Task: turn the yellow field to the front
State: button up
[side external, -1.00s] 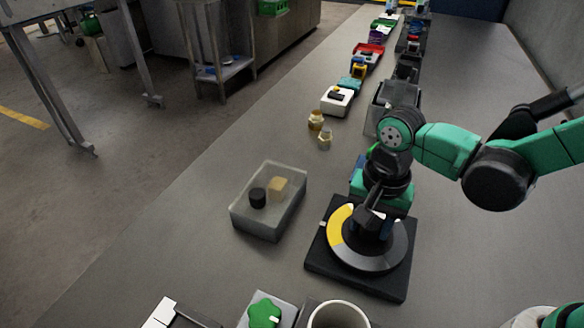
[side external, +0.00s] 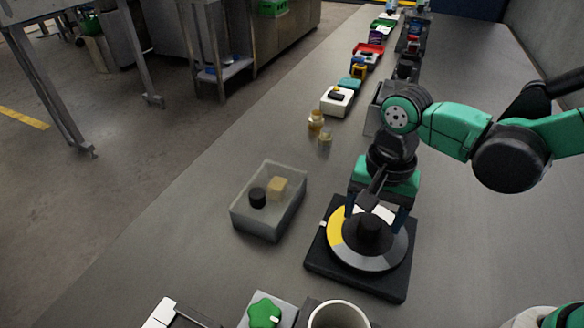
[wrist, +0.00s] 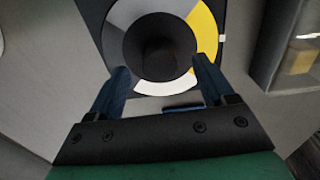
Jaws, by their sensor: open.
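A turntable with a round disc sits on a square black base (side external: 325,262) in the side view. The disc carries a yellow field (side external: 336,236), a white field and grey fields around a black centre knob (side external: 369,232). The yellow field (wrist: 205,32) lies on the left of the disc in the side view and on the right in the wrist view, beside a small white mark (wrist: 222,38) on the base. My gripper (side external: 376,213) is open above the disc, its blue fingers spread either side of the knob and apart from it.
A translucent bin (side external: 268,222) with a black piece and a tan block stands left of the turntable. A green knob (side external: 264,313) and a white-rimmed cup (side external: 339,312) are at the front. Small brass-coloured parts (side external: 316,121) stand behind. Bench left of the bin is clear.

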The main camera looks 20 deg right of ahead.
aim_at(372, 221)
jog(key=shift+r, duration=1.65)
jog(key=d+r+n+t, duration=0.4)
jog(key=d+n+t, duration=0.3)
jog(key=d+n, duration=0.2)
jog(key=d, duration=0.2)
jog(key=shift+d+r, duration=0.25)
jog(key=shift+d, duration=0.15)
